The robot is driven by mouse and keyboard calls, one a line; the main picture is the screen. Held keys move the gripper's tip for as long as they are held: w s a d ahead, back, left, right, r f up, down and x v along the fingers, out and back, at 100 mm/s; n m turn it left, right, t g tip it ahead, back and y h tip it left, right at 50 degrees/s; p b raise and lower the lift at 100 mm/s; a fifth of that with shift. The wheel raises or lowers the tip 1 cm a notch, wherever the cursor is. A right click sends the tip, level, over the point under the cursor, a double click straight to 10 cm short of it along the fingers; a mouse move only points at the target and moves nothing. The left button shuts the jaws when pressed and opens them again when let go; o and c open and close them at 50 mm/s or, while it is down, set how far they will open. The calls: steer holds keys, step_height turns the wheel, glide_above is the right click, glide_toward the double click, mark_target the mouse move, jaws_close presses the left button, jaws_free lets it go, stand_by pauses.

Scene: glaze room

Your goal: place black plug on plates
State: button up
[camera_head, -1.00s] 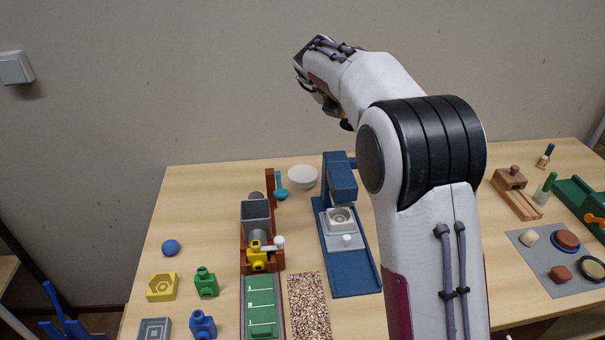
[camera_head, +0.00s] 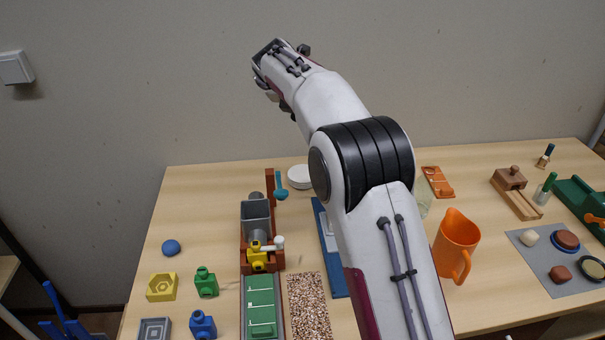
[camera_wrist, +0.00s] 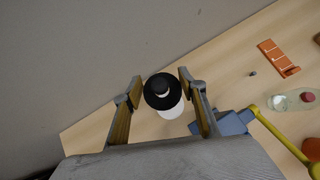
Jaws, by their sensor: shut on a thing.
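The black plug (camera_wrist: 153,99), a round black disc with a pale centre, is between the fingertips of my gripper (camera_wrist: 160,88) in the wrist view. My gripper is shut on it. The white plates (camera_wrist: 174,112) show just beyond and partly behind the plug in that view. In the head view the plates (camera_head: 299,179) stand at the back of the table, left of my arm. The plug cannot be made out in the head view, where my wrist is high against the wall. Whether plug and plates touch is not clear; they look apart.
A teal spoon (camera_head: 281,189) stands just left of the plates. A blue press (camera_head: 331,250) is in front, largely hidden by my arm. An orange jug (camera_head: 456,246) and an orange tray (camera_head: 437,181) are to the right.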

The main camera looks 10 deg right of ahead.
glide_above(302, 173)
step_height(302, 173, down, 9)
steer(key=shift+r, duration=0.15)
stand_by(0.4)
steer(key=shift+f, duration=3.15)
steer(key=shift+f, duration=1.85)
steer(key=shift+f, duration=0.15)
steer(key=o, duration=1.2)
steer(key=shift+s+r, duration=0.1)
steer(key=shift+r, duration=0.15)
